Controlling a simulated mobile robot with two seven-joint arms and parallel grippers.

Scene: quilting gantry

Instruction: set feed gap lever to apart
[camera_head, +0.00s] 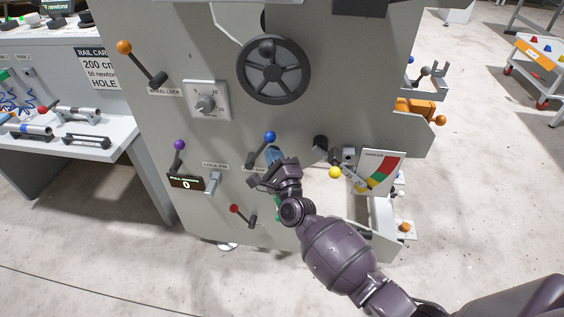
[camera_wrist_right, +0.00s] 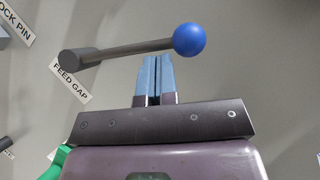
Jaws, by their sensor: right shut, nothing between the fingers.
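The feed gap lever (camera_head: 269,137) has a blue ball and a grey shaft that runs from its pivot up to the right on the grey machine panel. In the right wrist view the lever's blue ball (camera_wrist_right: 189,39) is at the right end of the shaft, with the FEED GAP label (camera_wrist_right: 70,80) below the pivot. My right gripper (camera_head: 272,154) is shut and empty, just below the ball. In the wrist view its blue fingertips (camera_wrist_right: 153,60) are at the shaft's lower edge, left of the ball. I cannot tell whether they touch it. My left gripper is not in view.
A red-ball lever (camera_head: 234,209), a lock pin handle (camera_head: 214,180) and a purple-ball lever (camera_head: 179,146) are nearby. A black handwheel (camera_head: 273,86) is above. A yellow ball (camera_head: 335,172) and a coloured gauge (camera_head: 380,172) are to the right.

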